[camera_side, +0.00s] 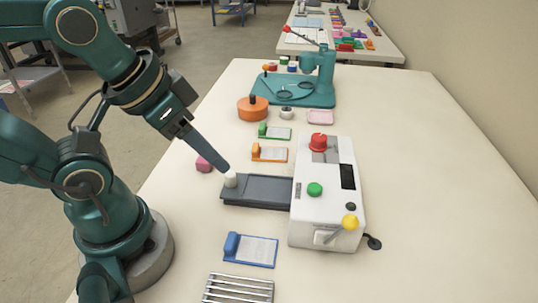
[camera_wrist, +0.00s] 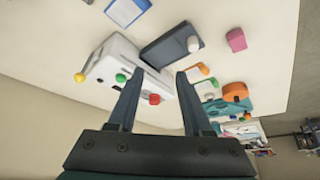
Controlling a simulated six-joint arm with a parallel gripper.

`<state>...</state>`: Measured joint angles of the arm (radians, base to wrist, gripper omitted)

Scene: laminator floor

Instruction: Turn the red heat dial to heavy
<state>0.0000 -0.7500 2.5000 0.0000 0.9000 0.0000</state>
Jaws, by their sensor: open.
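The red heat dial (camera_side: 318,141) stands on top of the white laminator (camera_side: 330,228), at its far end. A small plate lies by the dial; its markings are too small to read, so I cannot tell the setting. My gripper (camera_side: 226,170) is in the air left of the laminator, above the grey tray's outer end, with its fingers pointing down and right. In the wrist view my gripper (camera_wrist: 160,74) is open and empty. The red dial (camera_wrist: 154,99) shows there between the two fingers, beyond them and clear of both.
A green button (camera_side: 314,189) and a yellow-knobbed lever (camera_side: 350,222) are on the laminator. The grey tray (camera_side: 262,190) has a white knob (camera_side: 230,180). Orange (camera_side: 270,154) and blue (camera_side: 250,250) clipped cards lie nearby. A teal press (camera_side: 318,85) stands behind. The table's right side is clear.

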